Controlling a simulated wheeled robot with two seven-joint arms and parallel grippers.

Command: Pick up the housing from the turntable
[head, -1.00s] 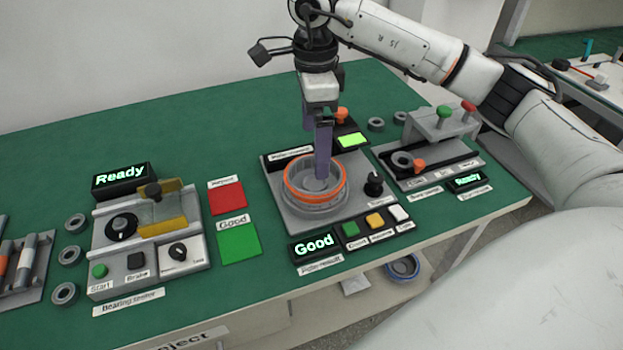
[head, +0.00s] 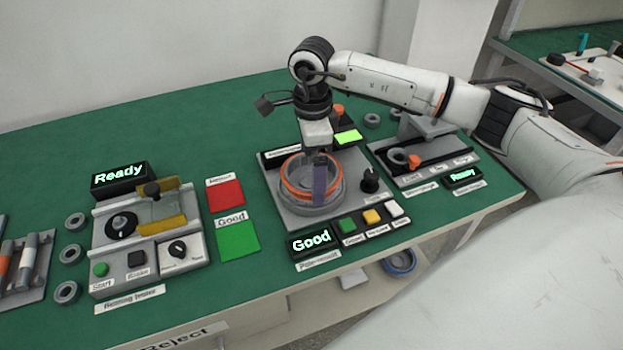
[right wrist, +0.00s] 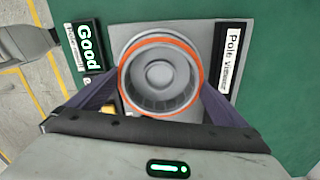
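The housing (head: 296,190) is a grey round cup with an orange band near its rim. It sits on the turntable fixture (head: 350,203), with the turntable itself hidden beneath it. My right gripper (head: 319,178) is down over it, with one purple finger before its near wall and the other mostly hidden. In the right wrist view the fingers stand on either side of the housing (right wrist: 160,75), close to its outer wall. The gripper looks open; contact is not clear. My left gripper is not in view.
The display (head: 311,242) reads "Good", with several buttons beside it. A bearing tester (head: 150,245) stands left, beside red (head: 226,195) and green (head: 238,240) pads. Another fixture (head: 425,160) stands right. Loose grey rings lie on the green table.

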